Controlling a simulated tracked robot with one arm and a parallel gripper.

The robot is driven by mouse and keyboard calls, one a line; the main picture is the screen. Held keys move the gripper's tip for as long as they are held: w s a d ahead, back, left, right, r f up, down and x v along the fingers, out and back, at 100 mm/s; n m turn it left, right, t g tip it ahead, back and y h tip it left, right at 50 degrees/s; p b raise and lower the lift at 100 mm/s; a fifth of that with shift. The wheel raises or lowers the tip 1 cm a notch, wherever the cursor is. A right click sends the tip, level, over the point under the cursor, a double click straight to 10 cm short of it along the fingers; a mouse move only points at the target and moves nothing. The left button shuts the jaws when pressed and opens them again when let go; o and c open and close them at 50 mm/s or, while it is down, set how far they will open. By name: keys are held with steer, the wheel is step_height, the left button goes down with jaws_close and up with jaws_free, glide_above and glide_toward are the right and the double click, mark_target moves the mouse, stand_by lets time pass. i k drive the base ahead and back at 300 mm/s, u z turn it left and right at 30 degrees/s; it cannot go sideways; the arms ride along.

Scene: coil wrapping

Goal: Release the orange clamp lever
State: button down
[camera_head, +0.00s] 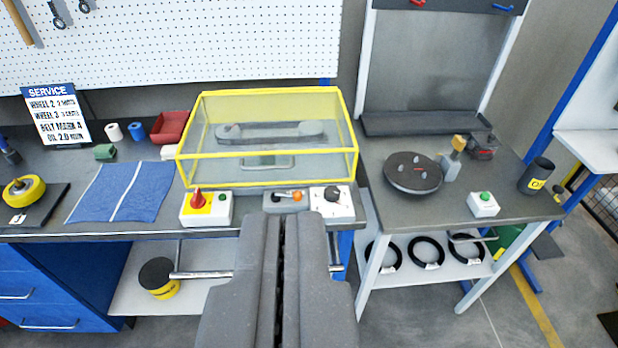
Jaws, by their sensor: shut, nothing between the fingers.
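Two orange parts show. A small orange lever (289,196) lies on a grey box at the front edge of the left bench, between a red-knob box and a dial box. An upright grey post with an orange-yellow top (459,142) stands beside the dark turntable (413,173) on the right table. I cannot tell for sure which is the clamp lever. My gripper (284,216) is shut and empty, pointing forward in the lower middle. In the picture its tips lie just below the grey box, and the post is further right.
A yellow-framed clear guard (268,138) covers a grey belt unit behind the control boxes. A white box with a green button (484,204) and a dark cup (536,176) stand on the right table. Black rings (428,252) lie on its lower shelf.

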mark_target(296, 195)
steer(key=z, duration=0.15)
steer(key=i, duration=1.25)
steer(key=u, duration=0.2)
